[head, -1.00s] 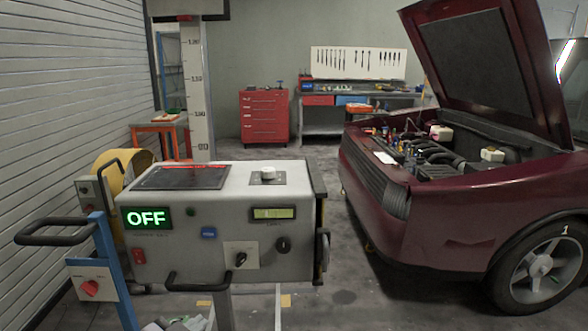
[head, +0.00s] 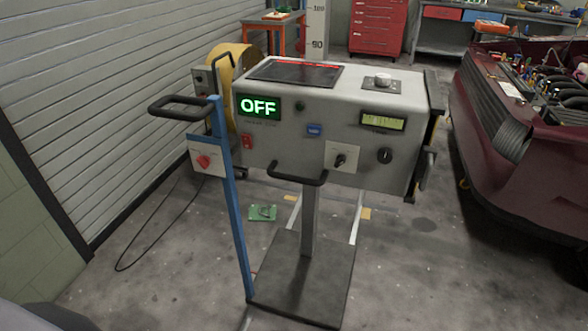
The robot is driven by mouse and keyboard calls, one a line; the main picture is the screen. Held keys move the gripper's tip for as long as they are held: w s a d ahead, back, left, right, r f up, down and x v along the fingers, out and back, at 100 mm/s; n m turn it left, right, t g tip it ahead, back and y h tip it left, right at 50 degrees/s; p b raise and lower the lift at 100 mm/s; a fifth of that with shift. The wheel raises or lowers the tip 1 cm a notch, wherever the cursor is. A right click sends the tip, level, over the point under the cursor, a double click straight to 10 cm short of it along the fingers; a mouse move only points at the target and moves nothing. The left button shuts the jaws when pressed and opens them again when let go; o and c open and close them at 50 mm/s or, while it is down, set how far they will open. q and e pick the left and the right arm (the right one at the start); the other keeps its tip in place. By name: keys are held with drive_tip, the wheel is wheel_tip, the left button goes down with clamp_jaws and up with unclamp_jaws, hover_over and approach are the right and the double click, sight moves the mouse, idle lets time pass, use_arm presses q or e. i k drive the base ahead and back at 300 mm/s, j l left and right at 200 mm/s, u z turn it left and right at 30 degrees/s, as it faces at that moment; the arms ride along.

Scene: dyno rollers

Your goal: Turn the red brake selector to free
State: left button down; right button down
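The red brake selector (head: 204,161) is a small red knob on a white plate. The plate is fixed to a blue post (head: 233,215) at the left front of the grey console (head: 350,115). The knob's pointed shape shows, but its markings are too small to read. Neither of my grippers is in view.
The console's green display (head: 259,107) reads OFF. A black handle (head: 180,105) juts left above the selector, and another handle (head: 297,177) sticks out in front. A dark base plate (head: 303,280) lies below. The floor at left is open except for a thin cable (head: 150,245).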

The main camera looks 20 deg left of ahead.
sight(204, 160)
drive_tip(key=u, duration=1.25)
